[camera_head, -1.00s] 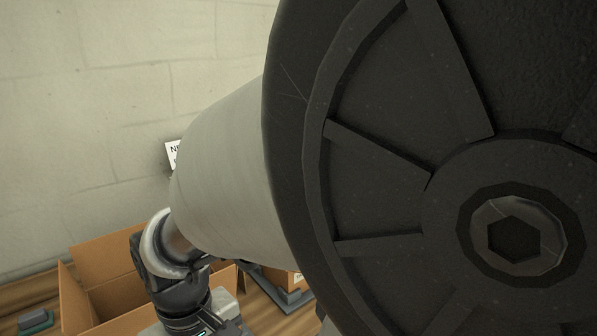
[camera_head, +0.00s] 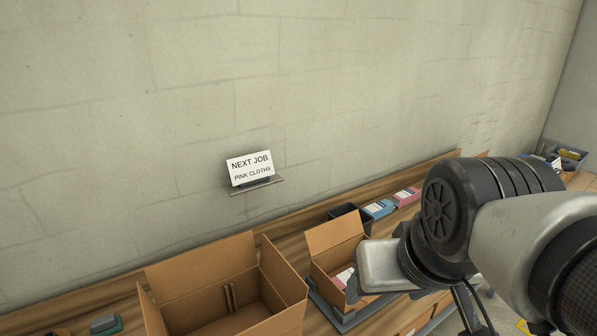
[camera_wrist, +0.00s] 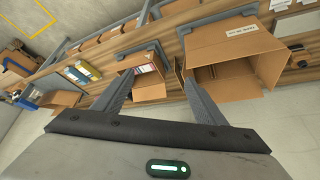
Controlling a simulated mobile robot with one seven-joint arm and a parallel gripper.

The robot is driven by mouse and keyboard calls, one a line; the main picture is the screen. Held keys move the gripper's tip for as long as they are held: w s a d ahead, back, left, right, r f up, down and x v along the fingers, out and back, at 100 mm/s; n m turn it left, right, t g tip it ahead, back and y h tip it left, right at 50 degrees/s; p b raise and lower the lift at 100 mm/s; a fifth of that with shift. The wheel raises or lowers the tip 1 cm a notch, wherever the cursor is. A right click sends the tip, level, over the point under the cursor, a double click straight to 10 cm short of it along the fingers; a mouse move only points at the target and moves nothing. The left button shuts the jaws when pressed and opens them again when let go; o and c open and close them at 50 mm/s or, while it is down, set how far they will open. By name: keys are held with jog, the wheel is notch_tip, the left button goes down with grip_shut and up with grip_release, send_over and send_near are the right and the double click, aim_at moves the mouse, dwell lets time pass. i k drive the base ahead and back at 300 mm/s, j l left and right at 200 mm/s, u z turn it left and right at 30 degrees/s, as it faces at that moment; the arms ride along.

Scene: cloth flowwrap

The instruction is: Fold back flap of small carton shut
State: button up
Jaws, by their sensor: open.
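The small carton (camera_head: 325,287) stands on a grey tray right of the large carton in the head view. Its back flap (camera_head: 335,233) stands up, tilted back, and the top is open. White-and-pink packs (camera_head: 345,277) show inside. The small carton also shows in the wrist view (camera_wrist: 150,91), between and beyond my fingers. My gripper (camera_wrist: 158,76) is open and empty, with its two dark fingers spread apart. In the head view my wrist hides the carton's right side, and my fingers cannot be made out there. I see no contact with the flap.
The large open carton (camera_head: 237,308) stands close on the left. Blue packs (camera_head: 378,209) and pink packs (camera_head: 406,196) lie behind, beside a dark bin (camera_head: 346,214). A sign (camera_head: 250,168) is on the wall. Free air lies above the cartons.

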aim_at(320, 238)
jog(key=l+u, duration=0.1)
jog(key=l, duration=0.6)
jog(key=k+l+u, duration=0.1)
jog(key=l, duration=0.6)
jog(key=i+l+u, duration=0.1)
jog(key=l, duration=0.45)
jog(key=i+l+u, duration=0.1)
jog(key=l, duration=0.5)
jog(key=i+l+u, duration=0.15)
jog(key=i+l, duration=0.5)
jog(key=i, duration=0.05)
